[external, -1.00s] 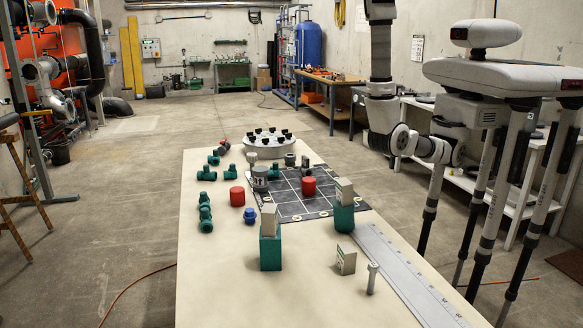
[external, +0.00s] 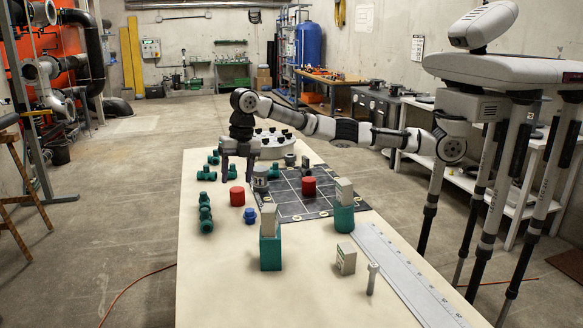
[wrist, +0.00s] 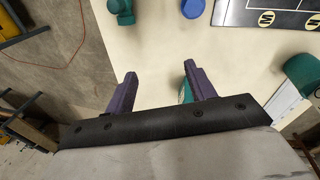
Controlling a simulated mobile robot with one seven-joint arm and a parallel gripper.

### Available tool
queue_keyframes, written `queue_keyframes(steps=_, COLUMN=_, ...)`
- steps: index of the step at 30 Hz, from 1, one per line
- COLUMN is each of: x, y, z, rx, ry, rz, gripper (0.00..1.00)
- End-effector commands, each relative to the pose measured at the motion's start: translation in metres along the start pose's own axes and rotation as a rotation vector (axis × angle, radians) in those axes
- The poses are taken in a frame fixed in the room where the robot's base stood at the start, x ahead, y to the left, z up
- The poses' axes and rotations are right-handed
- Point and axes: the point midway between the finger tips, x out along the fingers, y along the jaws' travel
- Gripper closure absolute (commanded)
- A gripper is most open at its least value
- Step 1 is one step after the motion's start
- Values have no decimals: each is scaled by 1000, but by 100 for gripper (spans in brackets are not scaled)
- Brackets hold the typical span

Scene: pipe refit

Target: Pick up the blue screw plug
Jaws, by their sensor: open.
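The blue screw plug (external: 250,215) stands on the table in the external view, right of the red cylinder (external: 237,196) at the left and behind the teal block with a pale card (external: 270,250). In the wrist view a blue piece, apparently the plug (wrist: 192,8), shows at the top edge, partly cut off. My gripper (external: 238,178) points down above the table's left part, farther back than the plug and apart from it. Its two fingers are spread and empty in the wrist view (wrist: 161,70).
Several green pipe fittings (external: 205,215) line the left of the table. A dark grid mat (external: 290,206) carries another red cylinder (external: 308,186). A second teal holder (external: 344,218), a small box (external: 346,259), a grey bolt (external: 372,278) and a ruler (external: 400,270) are right. The front left is clear.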

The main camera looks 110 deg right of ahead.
Motion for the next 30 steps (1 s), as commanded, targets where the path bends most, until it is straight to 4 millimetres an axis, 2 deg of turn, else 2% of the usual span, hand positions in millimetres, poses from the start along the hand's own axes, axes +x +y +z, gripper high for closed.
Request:
queue_keyframes(steps=1, x=8, y=-16, z=20, rx=6, ry=-22, rz=-69, gripper=45)
queue_keyframes(steps=3, x=14, y=-31, z=36, rx=5, ry=-39, rz=-137, gripper=45)
queue_keyframes(steps=6, x=22, y=-42, z=46, rx=4, ry=-48, rz=-180, gripper=45)
queue_keyframes(steps=18, x=90, y=-56, z=49, rx=5, ry=-48, rz=-183, gripper=45)
queue_keyframes(steps=26, x=108, y=-60, z=49, rx=4, ry=-49, rz=-180, gripper=45)
queue_keyframes(steps=30, x=126, y=-69, z=49, rx=4, ry=-49, rz=-182, gripper=45)
